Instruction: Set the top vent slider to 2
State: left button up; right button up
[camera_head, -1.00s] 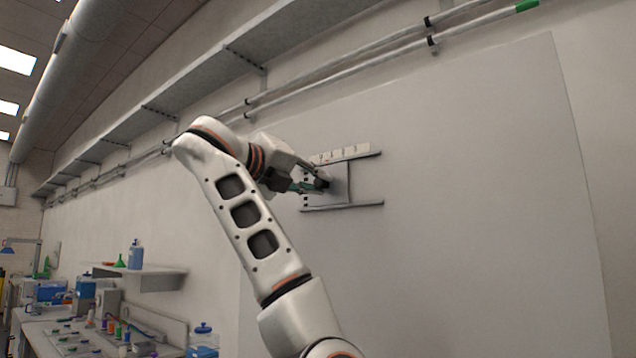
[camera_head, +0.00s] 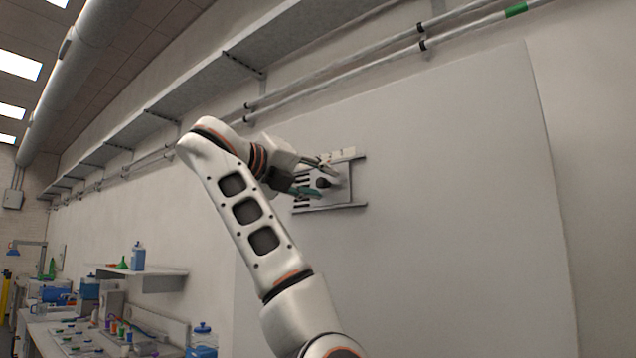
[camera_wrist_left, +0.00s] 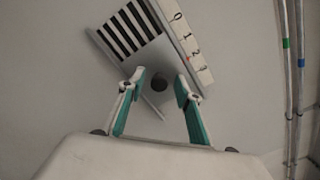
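The top vent is on the wall panel, with two rails (camera_head: 352,206), dark slots and a number strip (camera_wrist_left: 190,42) marked 0 to 3. Its grey slider plate (camera_wrist_left: 164,56) covers part of the vent, leaving several slots bare on the 0 side. A small red mark (camera_wrist_left: 189,61) shows beside the strip close to the 2. A dark round knob (camera_wrist_left: 159,83) stands on the plate, also seen in the head view (camera_head: 323,183). My left gripper (camera_head: 318,179) is open, its fingers on either side of the knob with visible gaps in the wrist view. My right gripper is out of view.
Pipes (camera_head: 440,38) and a long shelf (camera_head: 190,95) run along the wall above the vent. A small shelf (camera_head: 150,273) with bottles and a cluttered bench (camera_head: 75,335) are at lower left. The panel right of the vent is bare.

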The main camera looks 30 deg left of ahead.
pick_arm(q)
jog(key=shift+s, duration=0.15)
jog(key=s, duration=0.7)
jog(key=shift+s+a, duration=0.15)
jog(key=shift+a, duration=0.15)
dwell(0.5)
